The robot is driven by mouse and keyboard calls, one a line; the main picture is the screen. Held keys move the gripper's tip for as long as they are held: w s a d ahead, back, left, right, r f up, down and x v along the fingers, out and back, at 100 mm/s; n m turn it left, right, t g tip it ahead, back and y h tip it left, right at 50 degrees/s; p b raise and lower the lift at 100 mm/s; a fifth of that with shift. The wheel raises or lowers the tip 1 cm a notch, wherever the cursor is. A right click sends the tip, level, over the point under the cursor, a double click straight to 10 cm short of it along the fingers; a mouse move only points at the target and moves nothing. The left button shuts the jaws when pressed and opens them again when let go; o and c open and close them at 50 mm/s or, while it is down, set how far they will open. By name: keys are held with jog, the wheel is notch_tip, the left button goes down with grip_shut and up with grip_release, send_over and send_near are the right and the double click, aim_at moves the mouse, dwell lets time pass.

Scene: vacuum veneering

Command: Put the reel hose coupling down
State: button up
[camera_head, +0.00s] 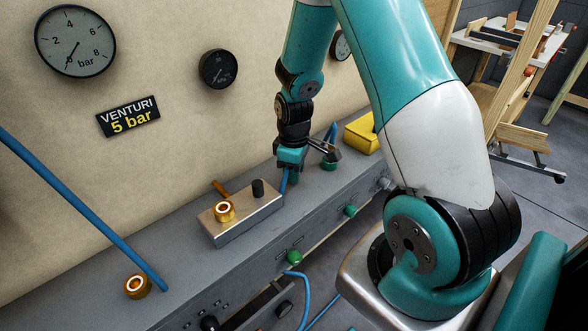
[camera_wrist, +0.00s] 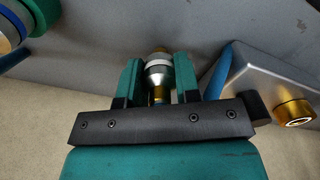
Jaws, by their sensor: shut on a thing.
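My gripper (camera_head: 292,176) points down over the grey bench ledge, just behind the far right end of the metal block. In the wrist view, the gripper's two green fingers (camera_wrist: 157,80) are shut on the reel hose coupling (camera_wrist: 158,72), a silver and brass cylinder with a pale ring. The coupling is close to the grey ledge surface; I cannot tell whether it touches. In the head view the fingers hide most or all of the coupling. A short length of blue hose (camera_head: 284,181) shows beside the fingers.
The metal block (camera_head: 245,226) bears a brass fitting (camera_head: 224,210) and a black knob (camera_head: 258,188). A yellow box (camera_head: 360,136) is behind my gripper. The ledge (camera_head: 185,255) is clear between the fittings.

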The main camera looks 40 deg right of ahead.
jog(key=shift+f, duration=0.2)
jog(key=o, duration=1)
jog(key=r, duration=1.3)
jog(key=shift+a, duration=0.25)
jog(key=s+a+r+y, duration=0.1)
jog(key=s+a+r, duration=0.15)
jog(key=a, duration=0.35)
jog(key=s+a+r+y, duration=0.1)
jog(key=s+a+r, duration=0.1)
jog(key=a+r, duration=0.35)
jog(key=s+a+r, duration=0.1)
jog(key=s+a, duration=0.3)
jog(key=s+a+r+y, duration=0.1)
jog(key=s+a, duration=0.3)
jog(key=s, duration=0.1)
jog(key=s+a+r+n+y, duration=0.1)
jog(key=s+a, duration=0.3)
jog(key=s, duration=0.1)
jog(key=shift+a, duration=0.2)
